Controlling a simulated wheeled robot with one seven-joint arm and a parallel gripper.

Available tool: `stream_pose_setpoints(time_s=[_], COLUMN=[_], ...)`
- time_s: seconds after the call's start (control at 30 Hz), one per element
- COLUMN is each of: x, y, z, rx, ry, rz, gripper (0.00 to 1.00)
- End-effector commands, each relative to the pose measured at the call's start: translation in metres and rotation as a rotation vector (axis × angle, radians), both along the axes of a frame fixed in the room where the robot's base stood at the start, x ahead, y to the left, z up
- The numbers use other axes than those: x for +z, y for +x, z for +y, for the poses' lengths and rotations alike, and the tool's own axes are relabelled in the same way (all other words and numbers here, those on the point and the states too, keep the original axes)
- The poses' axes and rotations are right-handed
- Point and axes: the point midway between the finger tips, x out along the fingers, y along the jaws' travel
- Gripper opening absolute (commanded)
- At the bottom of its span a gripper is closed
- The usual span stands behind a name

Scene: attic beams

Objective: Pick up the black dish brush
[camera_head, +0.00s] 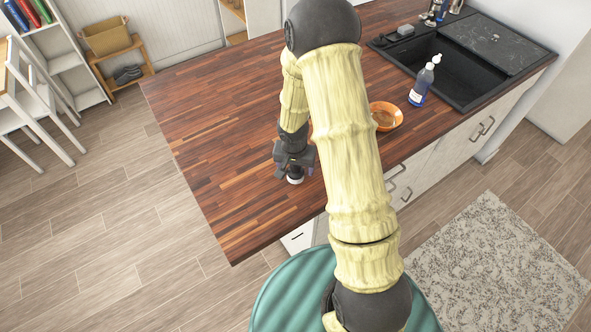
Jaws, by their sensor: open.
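My gripper (295,178) is open and points down over the wooden countertop (215,150), close to its front edge. I cannot make out a black dish brush clearly in this view. A small pale piece shows at the gripper's tip, and I cannot tell whether it belongs to the gripper or to something under it. My arm and gripper hide part of the countertop around and behind them.
An orange bowl (396,112) stands right of my arm. A clear bottle with a white pump and blue label (421,86) stands beside the black sink (455,94). A small grey item (405,31) lies by the sink's back left. The countertop's left side is clear.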

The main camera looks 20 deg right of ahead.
Motion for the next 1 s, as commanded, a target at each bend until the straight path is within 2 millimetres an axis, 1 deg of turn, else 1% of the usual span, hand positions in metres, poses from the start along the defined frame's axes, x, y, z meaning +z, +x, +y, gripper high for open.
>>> stream_pose_setpoints(time_s=[0.03, 0.1, 0.2, 0.7, 0.77, 0.8, 0.93, 1.0], x=[-0.0064, -0.0126, -0.0161, -0.016, -0.016, -0.016, -0.016, -0.0159], y=[0.0009, 0.002, 0.0026, 0.0026, 0.0026, 0.0026, 0.0026, 0.0027], z=[-0.0006, -0.0004, -0.0015, -0.0014, -0.0014, -0.0014, -0.0013, -0.0013], rx=[0.0, 0.002, -0.001, -0.001, -0.001, -0.001, -0.001, -0.001], ry=[-0.001, -0.001, -0.001, 0.0, 0.0, 0.0, 0.0, 0.0], rz=[0.002, 0.001, -0.001, -0.001, -0.001, -0.001, -0.001, -0.001], gripper=[0.73, 0.73, 0.73, 0.73, 0.61, 0.53, 0.28, 0.2])
